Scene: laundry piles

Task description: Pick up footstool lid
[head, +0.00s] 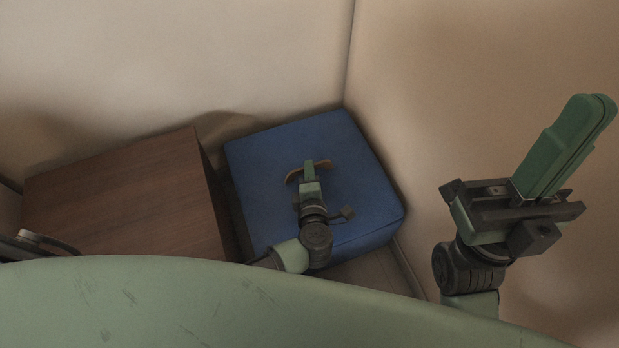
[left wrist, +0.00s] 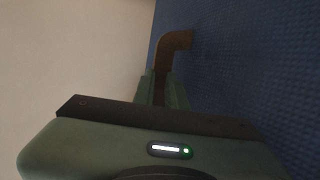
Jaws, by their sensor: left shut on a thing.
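The footstool (head: 375,238) is a blue cube in the corner, and its blue lid (head: 262,165) forms the top. A curved brown handle (head: 328,173) sits in the middle of the lid. My left gripper (head: 309,166) is over the lid and shut on the handle. In the left wrist view, the handle (left wrist: 178,42) runs between the fingers, against the blue woven lid surface (left wrist: 250,75). No gap between lid and footstool shows. My right gripper (head: 590,108) is raised at the right, away from the footstool, with its fingers together and empty.
A brown wooden box (head: 120,200) stands just left of the footstool, with a narrow gap between them. Beige walls meet in the corner behind and run close along the footstool's right side. Space above the footstool looks clear.

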